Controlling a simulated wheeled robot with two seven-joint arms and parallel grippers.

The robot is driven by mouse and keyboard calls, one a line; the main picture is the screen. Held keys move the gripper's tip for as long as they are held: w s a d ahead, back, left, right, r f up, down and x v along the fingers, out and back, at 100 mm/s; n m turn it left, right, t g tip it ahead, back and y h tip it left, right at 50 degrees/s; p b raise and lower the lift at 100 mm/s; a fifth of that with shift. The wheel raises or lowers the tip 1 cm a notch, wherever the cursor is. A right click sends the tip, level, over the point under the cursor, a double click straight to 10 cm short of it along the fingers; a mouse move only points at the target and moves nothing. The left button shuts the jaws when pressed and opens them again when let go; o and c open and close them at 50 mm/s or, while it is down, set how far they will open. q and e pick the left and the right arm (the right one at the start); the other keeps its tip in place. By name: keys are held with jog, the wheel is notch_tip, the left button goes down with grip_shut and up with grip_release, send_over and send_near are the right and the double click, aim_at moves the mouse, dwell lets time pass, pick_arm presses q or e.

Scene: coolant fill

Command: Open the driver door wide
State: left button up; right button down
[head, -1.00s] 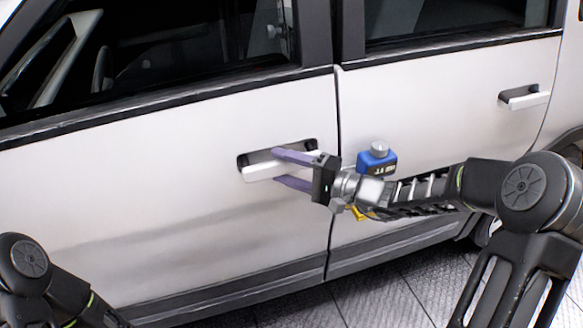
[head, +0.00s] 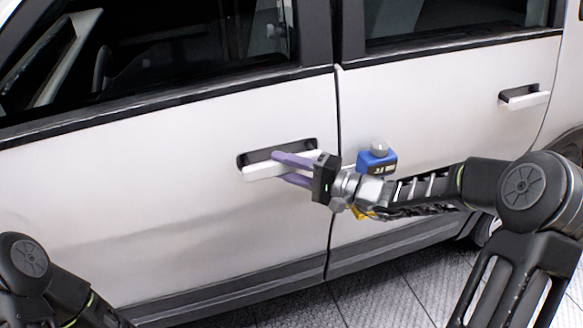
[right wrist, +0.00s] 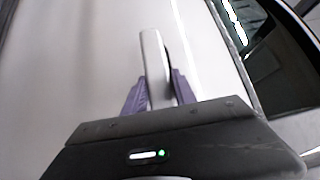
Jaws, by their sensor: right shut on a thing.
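The driver door (head: 190,215) is the white front door on the left of the head view. It looks closed, with its rear edge along the dark seam beside the rear door. Its handle (head: 262,171) is a pale bar in front of a dark recess. My right gripper (head: 280,169) has its purple fingers shut on the handle, one above and one below it. In the right wrist view the handle (right wrist: 154,65) stands between the two fingers (right wrist: 155,92). My left arm shows at the lower left of the head view; its gripper is out of the picture.
The rear door (head: 440,130) with its own handle (head: 524,97) is to the right. A blue item (head: 376,162) with a grey knob shows behind my right wrist. Textured floor (head: 370,300) lies below the car's sill.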

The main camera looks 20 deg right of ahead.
aim_at(275, 172)
pick_arm(q)
jog(key=shift+f, duration=0.2)
pick_arm(e)
jog(key=shift+s+f, duration=0.1)
jog(key=shift+s, duration=0.65)
dwell(0.5)
pick_arm(q)
jog(key=shift+f+b, duration=0.1)
jog(key=shift+b, duration=0.2)
pick_arm(e)
jog(key=shift+s, duration=0.1)
jog(key=shift+s+f+b, duration=0.1)
jog(key=shift+s+b, duration=0.3)
jog(key=shift+s, duration=0.35)
pick_arm(q)
notch_tip(275, 172, down, 2)
jog(key=shift+f+b, duration=0.15)
jog(key=shift+b, duration=0.6)
pick_arm(e)
jog(key=shift+m+t+h, duration=0.4)
jog(key=shift+t, duration=0.1)
jog(key=s, duration=0.4)
jog(key=shift+s, duration=0.25)
